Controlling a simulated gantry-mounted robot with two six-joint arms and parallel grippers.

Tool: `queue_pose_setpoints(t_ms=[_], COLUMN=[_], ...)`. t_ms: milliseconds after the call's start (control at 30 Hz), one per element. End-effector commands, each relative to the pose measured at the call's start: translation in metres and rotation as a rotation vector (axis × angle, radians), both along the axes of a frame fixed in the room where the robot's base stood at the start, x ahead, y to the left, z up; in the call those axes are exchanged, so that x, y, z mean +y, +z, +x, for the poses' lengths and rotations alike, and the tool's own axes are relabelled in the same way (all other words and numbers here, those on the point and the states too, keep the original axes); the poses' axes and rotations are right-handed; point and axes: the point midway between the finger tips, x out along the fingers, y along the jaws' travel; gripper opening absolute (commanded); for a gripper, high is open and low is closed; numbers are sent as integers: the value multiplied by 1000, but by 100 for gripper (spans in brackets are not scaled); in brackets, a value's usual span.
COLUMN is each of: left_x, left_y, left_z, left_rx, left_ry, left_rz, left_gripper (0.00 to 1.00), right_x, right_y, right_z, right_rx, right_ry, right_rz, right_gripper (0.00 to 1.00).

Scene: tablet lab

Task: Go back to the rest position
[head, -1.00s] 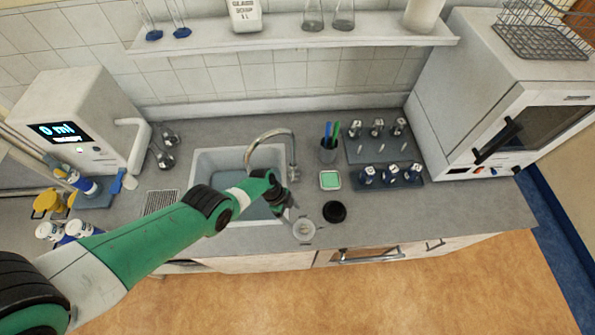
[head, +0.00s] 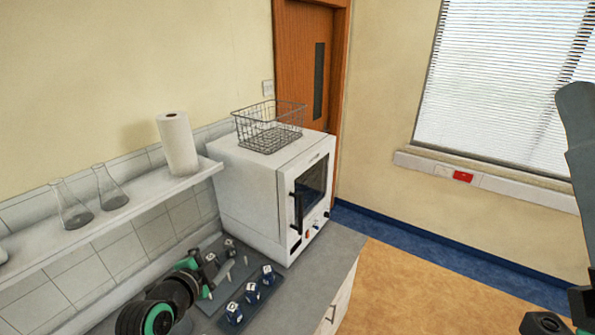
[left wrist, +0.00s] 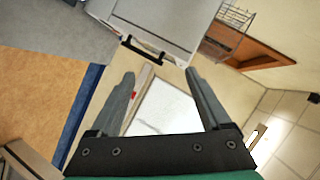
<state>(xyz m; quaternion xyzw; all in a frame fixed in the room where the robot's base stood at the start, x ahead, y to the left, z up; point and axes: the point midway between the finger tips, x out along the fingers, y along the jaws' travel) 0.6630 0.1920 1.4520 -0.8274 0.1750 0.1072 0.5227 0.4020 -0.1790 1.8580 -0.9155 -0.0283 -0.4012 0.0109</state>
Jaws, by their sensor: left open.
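My left gripper (head: 218,272) is at the lower left of the head view, at the end of my green and black arm. It is over the counter, in front of the tablet-lab racks. The left wrist view shows its two grey fingers (left wrist: 160,95) spread wide apart with nothing between them. A grey and black part of what looks like my right arm shows at the right edge of the head view. Its gripper's jaws cannot be made out.
A white oven (head: 275,195) with a wire basket (head: 270,125) on top stands at the end of the counter (head: 330,250). Blue-based holders (head: 250,293) stand near my left arm. A shelf (head: 110,215) holds flasks and a paper roll (head: 177,143). The floor (head: 430,290) is clear.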

Motion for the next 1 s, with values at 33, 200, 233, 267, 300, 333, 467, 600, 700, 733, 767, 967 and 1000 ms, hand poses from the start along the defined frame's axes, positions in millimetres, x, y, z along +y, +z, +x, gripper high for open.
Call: queue_pose_setpoints(t_ms=[33, 200, 233, 267, 300, 333, 467, 600, 700, 733, 767, 967, 1000], left_x=[-10, -32, -35, -37, -38, -38, -30, -15, -12, -12, -12, -12, -12], left_y=[45, 190, 214, 237, 267, 288, 365, 406, 406, 406, 406, 406, 406], left_z=[-2, -40, -52, -65, -85, -101, -185, -262, -263, -263, -263, -262, -262], left_rx=[-94, -407, -461, -515, -587, -641, -859, -993, -948, -937, -929, -916, -916], left_ry=[9, 38, 38, 38, 35, 31, -12, -104, -137, -147, -153, -160, -160], left_rz=[-30, -211, -253, -298, -362, -414, -672, -998, -1164, -1195, -1218, -1246, -1245], left_gripper=[81, 81, 81, 81, 81, 81, 81, 81, 81, 81, 81, 81, 81], right_x=[0, 0, 0, 0, 0, 0, 0, 0, 0, 0, 0, 0, 0], right_y=[0, 0, 0, 0, 0, 0, 0, 0, 0, 0, 0, 0, 0], right_z=[0, 0, 0, 0, 0, 0, 0, 0, 0, 0, 0, 0, 0], right_rx=[0, 0, 0, 0, 0, 0, 0, 0, 0, 0, 0, 0, 0], right_ry=[0, 0, 0, 0, 0, 0, 0, 0, 0, 0, 0, 0, 0], right_rz=[0, 0, 0, 0, 0, 0, 0, 0, 0, 0, 0, 0, 0], right_gripper=[50, 50, 50, 50, 50, 50, 50, 50, 50, 50, 50, 50, 50])
